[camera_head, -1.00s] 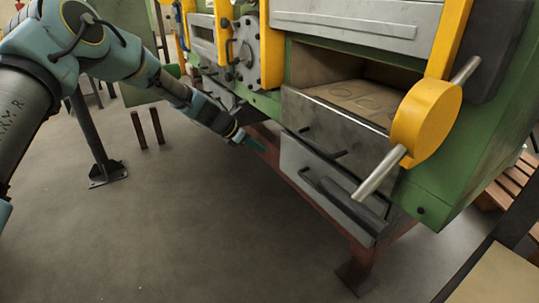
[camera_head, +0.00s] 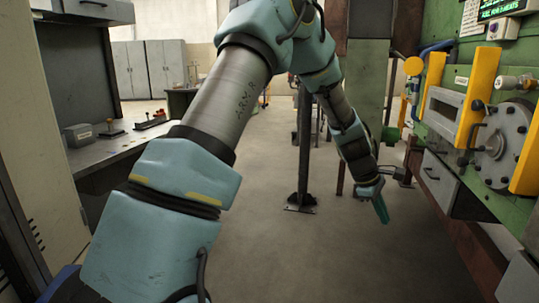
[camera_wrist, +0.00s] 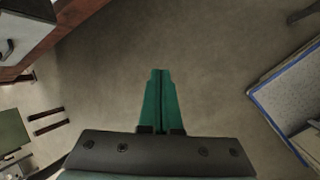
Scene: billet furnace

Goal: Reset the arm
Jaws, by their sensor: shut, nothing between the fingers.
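My arm reaches forward across the middle of the head view and bends downward at its far end. My gripper (camera_head: 381,208) hangs above the bare floor, to the left of the green furnace (camera_head: 462,135), and points down. In the wrist view my gripper's teal fingers (camera_wrist: 160,85) lie together with nothing between them. The fingers touch nothing.
A workbench (camera_head: 100,158) with small devices stands on the left, and grey cabinets (camera_head: 145,68) stand far back. A dark post (camera_head: 304,150) with a floor plate stands beyond my arm. The furnace lines the right side. Open floor (camera_head: 290,255) lies between.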

